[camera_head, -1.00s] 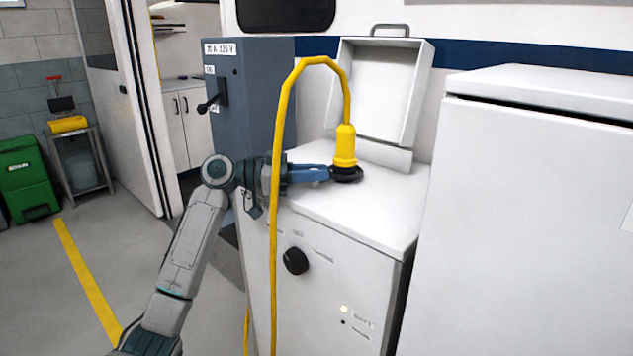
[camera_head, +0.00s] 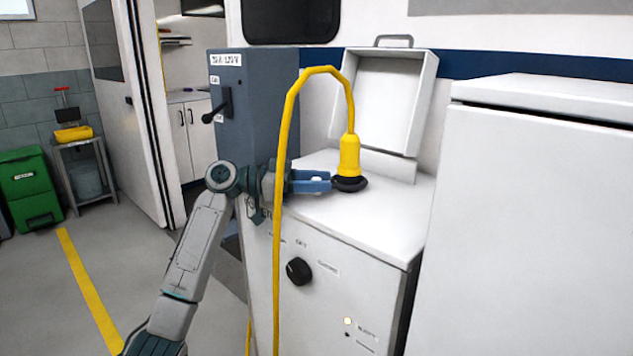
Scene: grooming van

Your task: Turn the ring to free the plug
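The yellow plug (camera_head: 349,155) stands upright on the white cabinet top, with its yellow cable arching up from it and down to the left. The dark ring (camera_head: 351,184) sits around its base on the cabinet top. My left gripper (camera_head: 325,183) comes in from the left, with its blue fingers level with the ring. The fingertips are just left of the ring, and a small light gap shows between them. They look apart from the ring, though contact is hard to judge. My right gripper is not in view.
The yellow cable (camera_head: 277,240) hangs in front of my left wrist. An open white lid (camera_head: 386,100) stands behind the plug. A grey-blue switch box (camera_head: 250,110) is at the back left. A large white cabinet (camera_head: 540,220) fills the right. The cabinet front has a black knob (camera_head: 299,271).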

